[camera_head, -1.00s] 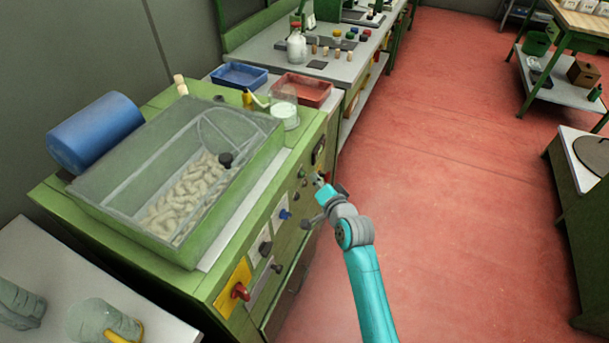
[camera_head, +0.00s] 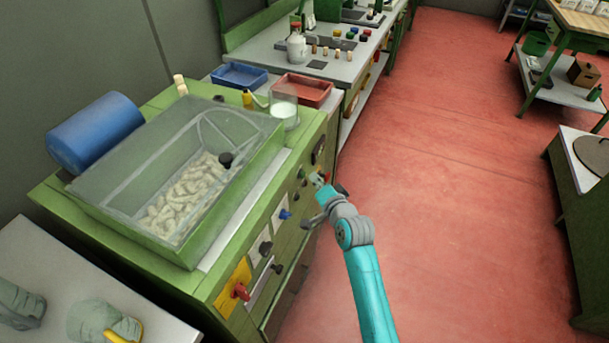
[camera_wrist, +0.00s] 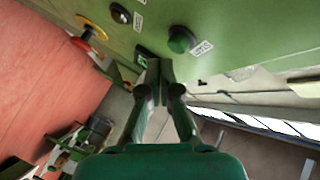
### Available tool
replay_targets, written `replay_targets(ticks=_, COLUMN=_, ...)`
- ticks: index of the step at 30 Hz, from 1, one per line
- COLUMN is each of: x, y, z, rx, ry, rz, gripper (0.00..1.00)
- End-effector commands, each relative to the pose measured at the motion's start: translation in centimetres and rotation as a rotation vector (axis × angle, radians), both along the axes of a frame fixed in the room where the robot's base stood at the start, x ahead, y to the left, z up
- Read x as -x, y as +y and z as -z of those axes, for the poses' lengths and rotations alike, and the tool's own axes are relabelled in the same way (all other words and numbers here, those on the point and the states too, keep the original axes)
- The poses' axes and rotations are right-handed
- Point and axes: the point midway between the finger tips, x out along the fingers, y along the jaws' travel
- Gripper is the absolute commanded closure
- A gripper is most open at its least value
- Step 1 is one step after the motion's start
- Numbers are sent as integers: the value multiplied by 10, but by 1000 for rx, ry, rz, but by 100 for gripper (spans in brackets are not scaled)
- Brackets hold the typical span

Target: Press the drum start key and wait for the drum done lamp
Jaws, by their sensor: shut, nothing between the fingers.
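My gripper (camera_head: 318,181) is shut and empty at the right part of the green machine's front panel (camera_head: 258,235). In the wrist view my shut fingertips (camera_wrist: 158,66) are close to the panel, just below a round green key (camera_wrist: 182,39) with a small white label. I cannot tell whether they touch the panel. A small dark square fitting (camera_wrist: 143,57) is beside the fingertips. A dark round dome (camera_wrist: 120,14) with a white label is further left; it looks unlit. The labels are too small to read, so I cannot tell for sure which part is the drum start key or done lamp.
A red knob on a yellow ring (camera_wrist: 88,32) sticks out from the panel. A red knob (camera_head: 240,291) and blue knob (camera_head: 284,214) are further along the front. The clear-lidded basin (camera_head: 180,180) holds pale pieces. The red floor (camera_head: 450,200) at right is clear.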

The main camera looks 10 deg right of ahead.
Motion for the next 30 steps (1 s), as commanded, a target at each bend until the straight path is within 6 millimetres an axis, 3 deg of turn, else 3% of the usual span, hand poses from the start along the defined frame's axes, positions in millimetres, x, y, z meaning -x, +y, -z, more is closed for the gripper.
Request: replay_targets(ticks=30, x=-7, y=9, z=0, rx=1, ry=0, rz=0, gripper=100)
